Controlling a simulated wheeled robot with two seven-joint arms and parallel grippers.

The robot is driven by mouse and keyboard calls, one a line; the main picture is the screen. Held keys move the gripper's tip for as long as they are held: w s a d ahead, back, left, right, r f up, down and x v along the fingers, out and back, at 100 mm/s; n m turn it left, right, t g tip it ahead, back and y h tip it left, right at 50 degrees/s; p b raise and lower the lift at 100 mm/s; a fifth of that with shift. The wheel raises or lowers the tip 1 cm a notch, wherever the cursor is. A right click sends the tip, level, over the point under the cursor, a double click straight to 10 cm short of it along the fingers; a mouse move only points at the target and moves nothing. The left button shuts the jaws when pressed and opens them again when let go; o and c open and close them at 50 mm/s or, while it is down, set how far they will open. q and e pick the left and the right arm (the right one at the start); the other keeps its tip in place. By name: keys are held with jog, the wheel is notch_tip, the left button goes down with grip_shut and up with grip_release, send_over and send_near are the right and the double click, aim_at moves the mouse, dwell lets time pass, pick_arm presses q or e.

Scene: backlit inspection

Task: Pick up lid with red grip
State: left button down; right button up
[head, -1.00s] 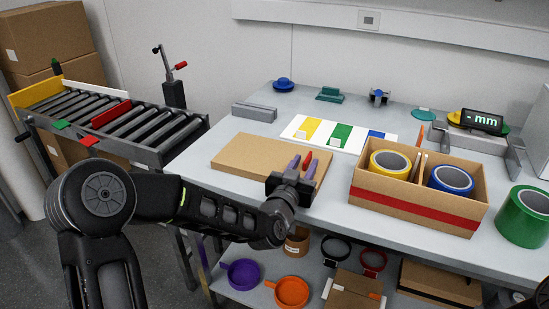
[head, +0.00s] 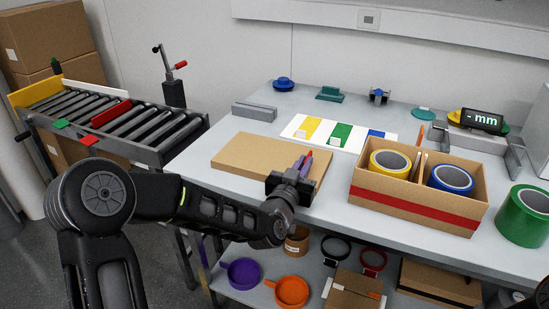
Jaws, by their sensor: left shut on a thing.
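A flat brown cardboard lid (head: 250,158) lies on the table, left of the box. My left gripper (head: 302,162) is over the lid's right part, pointing away from me. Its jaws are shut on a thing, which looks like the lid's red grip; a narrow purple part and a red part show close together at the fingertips. The fingers hide most of the grip. The lid looks flat on the table.
An open cardboard box (head: 415,202) with a red band holds yellow (head: 390,163) and blue (head: 452,180) tape rolls to the right. A green roll (head: 524,215) stands at the far right. Behind lies a white card (head: 318,143) with coloured patches. A roller conveyor (head: 130,124) is at left.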

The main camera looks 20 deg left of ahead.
dwell(0.3)
pick_arm(q)
notch_tip(320, 180, up, 10)
jog(key=shift+p, duration=0.3)
dwell(0.7)
